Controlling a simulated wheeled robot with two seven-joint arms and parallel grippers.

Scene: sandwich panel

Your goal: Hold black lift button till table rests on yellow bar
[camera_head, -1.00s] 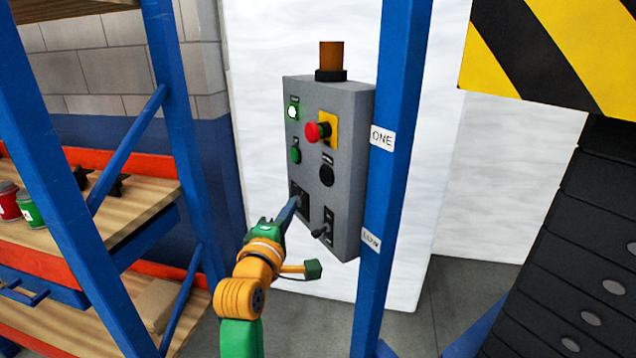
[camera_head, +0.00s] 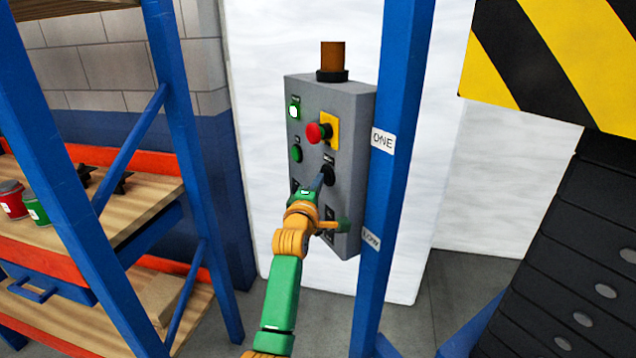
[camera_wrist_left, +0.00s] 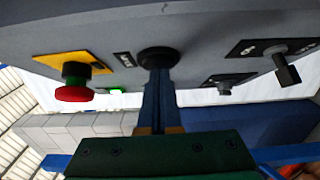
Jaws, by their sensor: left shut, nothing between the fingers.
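The grey control box (camera_head: 352,130) hangs beside a blue post. Its round black button (camera_head: 328,173) is right of the green button and below the red one. My left gripper (camera_head: 318,183) is shut and empty, its fingertips at the black button. In the left wrist view the closed fingers (camera_wrist_left: 157,92) meet the black button (camera_wrist_left: 158,57) and seem to touch it; how far it is pressed is unclear. The striped yellow-and-black table edge (camera_head: 555,50) is at top right above black bellows (camera_head: 570,240). I cannot make out a separate yellow bar. My right gripper is not in view.
A red mushroom button (camera_head: 316,132) on a yellow plate sits close above the black one. Switches (camera_wrist_left: 280,62) are lower on the box. The blue post (camera_head: 395,150) with labels stands close right. A shelf with cans (camera_head: 35,207) is at left.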

